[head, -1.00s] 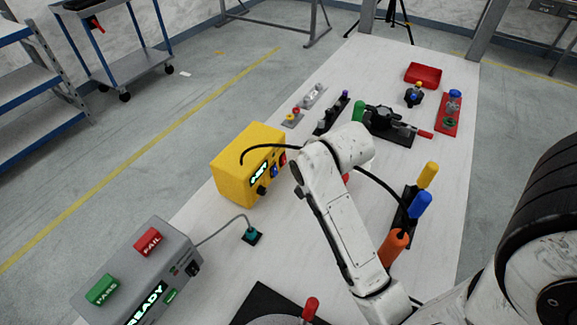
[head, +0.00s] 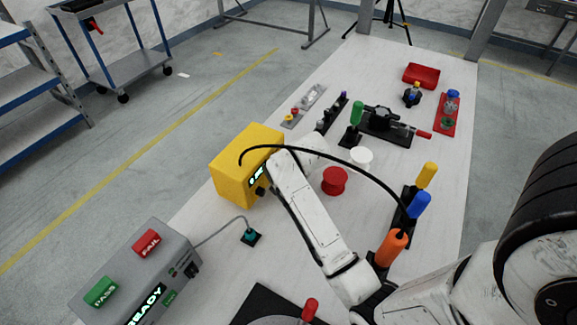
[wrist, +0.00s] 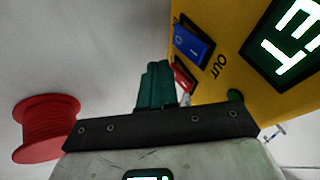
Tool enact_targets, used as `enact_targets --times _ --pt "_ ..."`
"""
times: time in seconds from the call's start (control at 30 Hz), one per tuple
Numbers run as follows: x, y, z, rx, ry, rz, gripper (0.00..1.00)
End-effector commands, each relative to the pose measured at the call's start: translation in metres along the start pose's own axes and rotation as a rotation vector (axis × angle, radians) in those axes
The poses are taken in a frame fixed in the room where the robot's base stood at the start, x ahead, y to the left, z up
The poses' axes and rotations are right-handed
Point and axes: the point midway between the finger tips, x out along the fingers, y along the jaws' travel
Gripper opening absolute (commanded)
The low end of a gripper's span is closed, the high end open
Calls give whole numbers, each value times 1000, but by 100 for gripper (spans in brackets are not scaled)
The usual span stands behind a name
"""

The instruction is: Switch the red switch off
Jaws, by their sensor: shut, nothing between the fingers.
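The yellow box (head: 238,178) stands on the left side of the white table, its front toward my arm. In the wrist view its front (wrist: 221,93) carries a lit display (wrist: 285,40), a blue switch (wrist: 190,44) and a red switch (wrist: 183,78). The red switch is partly hidden behind my fingers, so its position cannot be read. My gripper (wrist: 157,68) is shut and empty, its green fingertips just beside the red switch. Whether they touch it cannot be told. In the head view my arm covers the gripper and the red switch.
A red spool (head: 334,181) stands right of my arm, with a white spool (head: 361,157) behind it. A rack with orange, blue and yellow handles (head: 407,213) is farther right. A grey box with PASS and FAIL buttons (head: 143,268) is at front left.

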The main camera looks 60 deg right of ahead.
Motion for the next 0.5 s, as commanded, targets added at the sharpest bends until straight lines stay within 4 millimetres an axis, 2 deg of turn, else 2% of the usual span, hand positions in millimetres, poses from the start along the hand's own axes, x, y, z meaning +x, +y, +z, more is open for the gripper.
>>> enact_targets --times 0.5 --pt "4 -4 1 24 13 -68 0"
